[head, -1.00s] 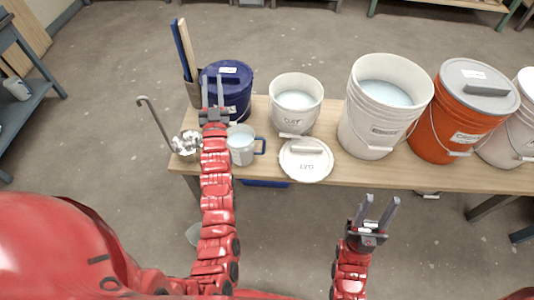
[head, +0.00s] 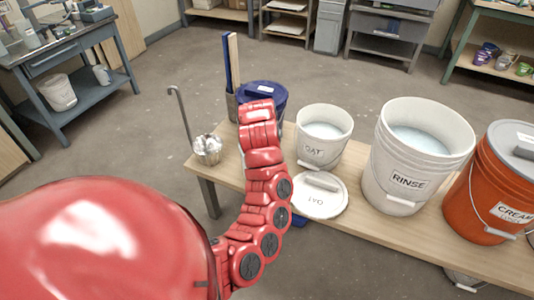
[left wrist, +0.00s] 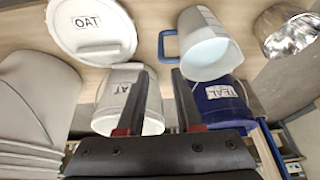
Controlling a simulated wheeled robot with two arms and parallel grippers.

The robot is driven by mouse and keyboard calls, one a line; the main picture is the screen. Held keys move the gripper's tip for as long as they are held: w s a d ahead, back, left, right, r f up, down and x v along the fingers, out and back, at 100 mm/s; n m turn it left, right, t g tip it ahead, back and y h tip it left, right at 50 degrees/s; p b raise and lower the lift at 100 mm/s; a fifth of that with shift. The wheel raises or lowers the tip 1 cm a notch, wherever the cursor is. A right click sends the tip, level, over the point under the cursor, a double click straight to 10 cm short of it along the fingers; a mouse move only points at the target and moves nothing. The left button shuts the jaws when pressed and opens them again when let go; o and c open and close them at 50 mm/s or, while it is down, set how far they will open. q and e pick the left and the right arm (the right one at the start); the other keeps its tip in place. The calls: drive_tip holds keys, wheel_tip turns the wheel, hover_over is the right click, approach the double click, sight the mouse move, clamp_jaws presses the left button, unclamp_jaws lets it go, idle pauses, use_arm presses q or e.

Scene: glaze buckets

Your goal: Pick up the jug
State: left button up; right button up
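The jug (left wrist: 207,28) is pale grey with a blue handle and stands on the bench in the left wrist view. Its handle points left there, just above my fingertips in the picture. My left gripper (left wrist: 160,88) is open, with nothing between its two fingers. The fingers appear apart from the jug. In the head view my left arm hides the jug and the left gripper. My right gripper is not in view.
The wooden bench (head: 372,235) holds a metal ladle pot (head: 207,152), a blue lidded TEAL bucket (head: 270,98), a white OAT bucket (head: 322,143), its lid (head: 318,202), a RINSE bucket (head: 408,165) and an orange CREAM bucket (head: 482,200). A grey jug-like vessel (head: 102,75) stands on the left cart's shelf.

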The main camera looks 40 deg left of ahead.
use_arm(q)
drive_tip(key=b+x, duration=0.3)
drive_tip(key=x, duration=0.5)
drive_tip(key=b+x, duration=0.3)
drive_tip(key=x, duration=0.5)
drive_tip(key=shift+s+a, duration=0.15)
drive_tip(key=shift+s, duration=0.1)
drive_tip(key=shift+w+a+f, duration=0.1)
drive_tip(key=shift+w+f, duration=0.25)
drive_tip(key=shift+f, duration=0.2)
clamp_jaws()
idle(0.4)
